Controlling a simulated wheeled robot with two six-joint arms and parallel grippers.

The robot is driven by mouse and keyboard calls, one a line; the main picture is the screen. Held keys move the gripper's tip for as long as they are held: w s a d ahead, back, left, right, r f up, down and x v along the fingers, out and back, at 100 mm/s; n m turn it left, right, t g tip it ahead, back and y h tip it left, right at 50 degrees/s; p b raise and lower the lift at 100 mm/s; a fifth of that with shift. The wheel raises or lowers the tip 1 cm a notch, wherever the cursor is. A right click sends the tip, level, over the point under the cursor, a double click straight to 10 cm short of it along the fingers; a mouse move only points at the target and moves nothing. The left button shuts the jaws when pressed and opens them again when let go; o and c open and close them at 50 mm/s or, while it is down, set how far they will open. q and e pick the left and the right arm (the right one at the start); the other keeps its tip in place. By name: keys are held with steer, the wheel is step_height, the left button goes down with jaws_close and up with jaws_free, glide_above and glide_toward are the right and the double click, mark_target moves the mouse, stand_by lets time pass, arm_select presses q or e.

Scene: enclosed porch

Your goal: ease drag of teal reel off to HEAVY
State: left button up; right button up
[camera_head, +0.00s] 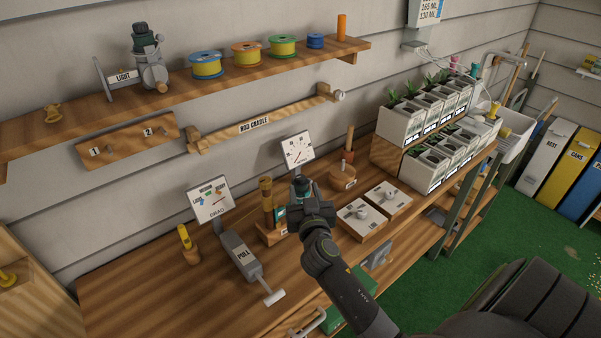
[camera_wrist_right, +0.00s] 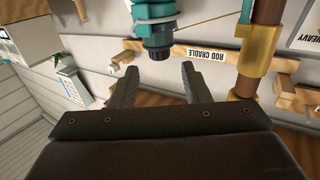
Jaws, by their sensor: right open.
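The teal reel (camera_head: 302,183) is at the middle of the bench, partly hidden behind my right gripper (camera_head: 308,197). In the right wrist view the teal reel (camera_wrist_right: 154,14) shows at the top, with a dark ribbed knob (camera_wrist_right: 158,50) pointing toward my gripper. The open fingers (camera_wrist_right: 158,85) lie either side of the knob's line, and the knob looks just beyond their tips; no contact shows. A brown rod with a brass fitting (camera_wrist_right: 262,45) stands beside the reel. A DRAG board (camera_head: 210,201) has coloured marks; the word HEAVY (camera_wrist_right: 308,28) shows at the wrist view's right edge. My left gripper is not in view.
A grey PULL device (camera_head: 243,256) with a white handle lies left on the bench. Two knob blocks (camera_head: 360,218) and planters (camera_head: 422,170) are to the right. Line spools (camera_head: 245,54) sit on the shelf above.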

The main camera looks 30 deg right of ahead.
mark_target(302, 180)
steer(key=p+x, duration=0.1)
steer(key=x, duration=0.5)
steer(key=shift+w+d, duration=0.15)
steer(key=shift+w, duration=0.05)
jaws_close()
steer(key=shift+n+y, duration=0.3)
steer(key=shift+y, duration=0.1)
